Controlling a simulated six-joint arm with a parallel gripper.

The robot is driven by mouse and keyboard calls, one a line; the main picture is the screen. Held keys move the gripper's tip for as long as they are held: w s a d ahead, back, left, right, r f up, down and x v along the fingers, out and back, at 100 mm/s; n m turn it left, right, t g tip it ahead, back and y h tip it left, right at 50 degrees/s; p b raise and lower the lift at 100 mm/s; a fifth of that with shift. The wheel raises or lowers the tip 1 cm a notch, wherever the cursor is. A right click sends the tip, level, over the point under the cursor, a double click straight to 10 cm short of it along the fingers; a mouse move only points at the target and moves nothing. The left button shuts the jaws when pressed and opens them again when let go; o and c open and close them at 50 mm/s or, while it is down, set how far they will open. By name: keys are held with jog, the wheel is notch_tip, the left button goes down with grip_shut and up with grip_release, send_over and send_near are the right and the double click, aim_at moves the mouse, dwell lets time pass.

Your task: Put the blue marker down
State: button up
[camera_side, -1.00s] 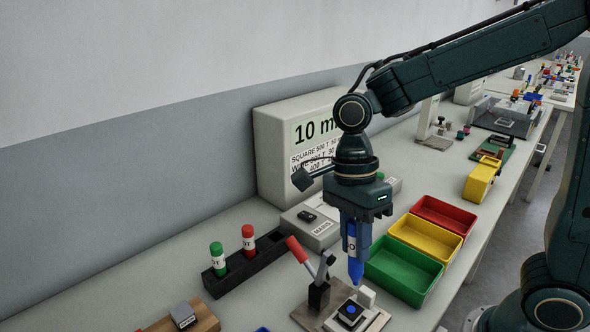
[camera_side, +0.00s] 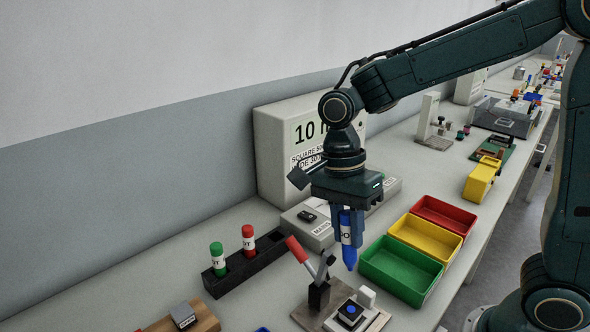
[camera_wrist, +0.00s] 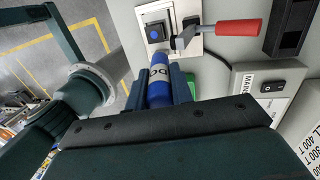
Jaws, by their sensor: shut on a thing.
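The blue marker (camera_side: 347,240) is held tip-down between the fingers of my gripper (camera_side: 346,212), with a white label band on its side. My gripper is shut on it. In the side view it hangs above the bench, left of the green bin and behind the clamp fixture. In the wrist view the marker (camera_wrist: 158,88) points up the picture toward the fixture with the blue button. The black marker rack (camera_side: 243,264) stands to the left, with a green marker (camera_side: 217,258) and a red marker (camera_side: 248,241) upright in it. The rack's right end is bare of markers.
The clamp fixture with a red handle (camera_side: 297,249) stands near the rack. A blue-dotted block (camera_side: 349,313) sits on its plate. Green (camera_side: 386,284), yellow (camera_side: 424,238) and red (camera_side: 445,215) bins stand to the right. A grey switch box (camera_side: 315,232) and a display unit (camera_side: 272,150) are behind.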

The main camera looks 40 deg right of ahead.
jog(key=w+d+f+n+t+h, duration=0.1)
jog(key=w+d+n, duration=0.4)
jog(key=w+n, duration=0.25)
jog(key=w+d+f+n+t+h, duration=0.1)
jog(key=w+d+n, duration=0.4)
jog(key=w, duration=0.4)
jog(key=w+a+r+m, duration=0.2)
jog(key=a+r+m, duration=0.1)
jog(key=r+m, duration=0.2)
jog(key=w+a+r+m+y, duration=0.1)
jog(key=w+a+r+m, duration=0.2)
jog(key=m, duration=0.7)
jog(key=shift+a+r+t, duration=0.3)
jog(key=shift+a+r, duration=0.45)
jog(key=shift+r, duration=0.2)
jog(key=shift+w+f+m, duration=0.1)
jog(key=shift+m, duration=0.15)
notch_tip(320, 180, down, 20)
jog(key=shift+r, duration=0.1)
dwell(0.7)
